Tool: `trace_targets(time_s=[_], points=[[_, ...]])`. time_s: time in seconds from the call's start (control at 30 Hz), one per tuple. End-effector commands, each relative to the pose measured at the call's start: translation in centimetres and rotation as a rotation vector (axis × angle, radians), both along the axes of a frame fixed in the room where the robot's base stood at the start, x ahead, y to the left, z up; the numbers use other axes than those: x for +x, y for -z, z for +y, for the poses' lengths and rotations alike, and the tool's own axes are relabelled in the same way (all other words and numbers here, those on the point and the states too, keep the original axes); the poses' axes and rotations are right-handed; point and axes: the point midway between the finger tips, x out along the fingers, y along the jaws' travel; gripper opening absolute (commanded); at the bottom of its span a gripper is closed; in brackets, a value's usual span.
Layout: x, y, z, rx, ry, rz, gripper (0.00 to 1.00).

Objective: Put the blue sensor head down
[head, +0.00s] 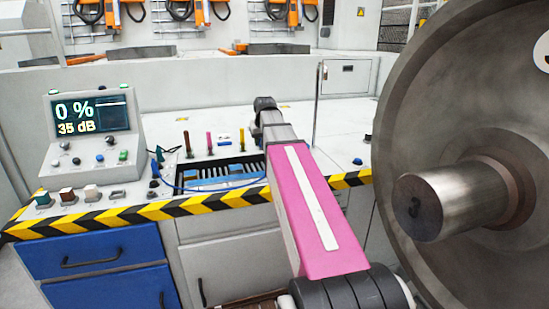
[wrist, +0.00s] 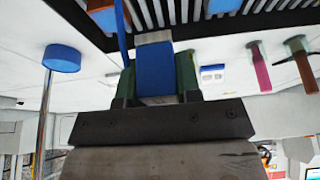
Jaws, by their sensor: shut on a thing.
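The blue sensor head (wrist: 155,82) shows in the wrist view as a blue block with a grey end. My gripper (wrist: 156,66) is shut on it, with a green-grey finger on each side. A blue cable (wrist: 122,32) runs beside it. The grey end reaches to the edge of the dark slotted tray (wrist: 85,22) in that view; I cannot tell whether they touch. In the head view, the tray (head: 180,178) sits in the white bench top behind the striped edge. My fingers and the sensor head cannot be made out there, near my pink arm.
A display console (head: 92,130) reading 0 % and 35 dB stands left of the tray. Several coloured upright pieces stand behind the tray. A blue-capped post (wrist: 61,58) shows at the wrist view's left. A large steel wheel (head: 400,120) with its axle end fills the head view's right.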

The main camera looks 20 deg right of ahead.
Motion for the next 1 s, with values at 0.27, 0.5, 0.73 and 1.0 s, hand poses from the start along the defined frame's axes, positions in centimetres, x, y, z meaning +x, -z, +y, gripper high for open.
trace_targets(time_s=[0.27,0.5,0.73,1.0], points=[[3.1,2.8,-3.8,0.001,0.002,0.002,0.02],[5.8,5.5,-7.4,0.001,0.002,0.001,0.02],[6.9,6.8,-9.1,0.000,0.000,0.000,0.02],[6.9,9.1,-9.1,0.001,0.000,0.001,0.02]])
